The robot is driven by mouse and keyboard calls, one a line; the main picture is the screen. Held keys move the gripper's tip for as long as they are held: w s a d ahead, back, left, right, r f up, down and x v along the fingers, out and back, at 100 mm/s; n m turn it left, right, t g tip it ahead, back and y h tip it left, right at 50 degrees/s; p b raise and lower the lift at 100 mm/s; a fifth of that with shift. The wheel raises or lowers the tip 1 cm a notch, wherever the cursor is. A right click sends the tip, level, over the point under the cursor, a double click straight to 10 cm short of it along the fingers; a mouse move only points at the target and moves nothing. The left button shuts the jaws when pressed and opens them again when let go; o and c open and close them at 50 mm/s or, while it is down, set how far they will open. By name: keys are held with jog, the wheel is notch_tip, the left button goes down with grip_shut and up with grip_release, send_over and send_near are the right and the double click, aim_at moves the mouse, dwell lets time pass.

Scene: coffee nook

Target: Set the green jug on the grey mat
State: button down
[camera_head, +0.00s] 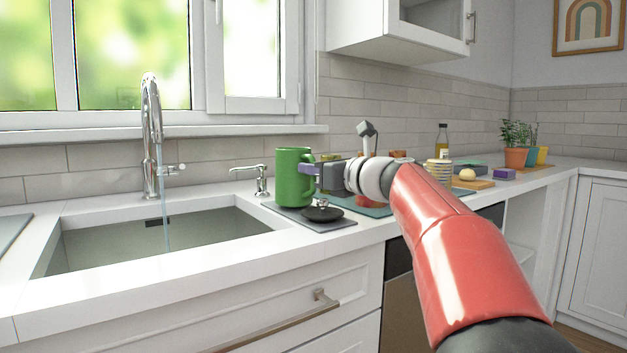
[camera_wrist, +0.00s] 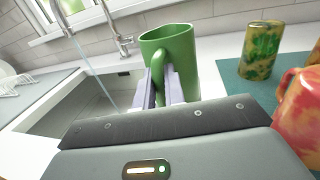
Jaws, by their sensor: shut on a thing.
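The green jug (camera_head: 293,178) stands upright at the left part of the grey mat (camera_head: 338,224), beside the sink. Its base appears at the mat's surface, but I cannot tell if it touches or hovers just above. My gripper (camera_head: 312,169) reaches in from the right and is shut on the jug's handle. In the wrist view, the fingers (camera_wrist: 163,88) close around the handle of the jug (camera_wrist: 180,42). A black lid-like object with a knob (camera_head: 323,213) lies on the mat in front of the jug. The mat is hidden in the wrist view.
The sink (camera_head: 170,240) with a running tap (camera_head: 151,130) is left of the mat. A soap dispenser (camera_head: 262,181) stands behind. A teal mat (camera_wrist: 262,92) to the right holds a patterned green-yellow cup (camera_wrist: 260,50) and a red-yellow mug (camera_wrist: 300,105).

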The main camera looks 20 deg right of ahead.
jog(key=shift+f, duration=0.3)
jog(key=shift+f, duration=0.15)
jog(key=c, duration=1.5)
grip_release()
jog(key=shift+s+d, duration=0.1)
jog(key=b+v, duration=0.1)
jog(key=v, duration=1)
jog(key=shift+s+d, duration=0.15)
jog(key=shift+s, duration=0.25)
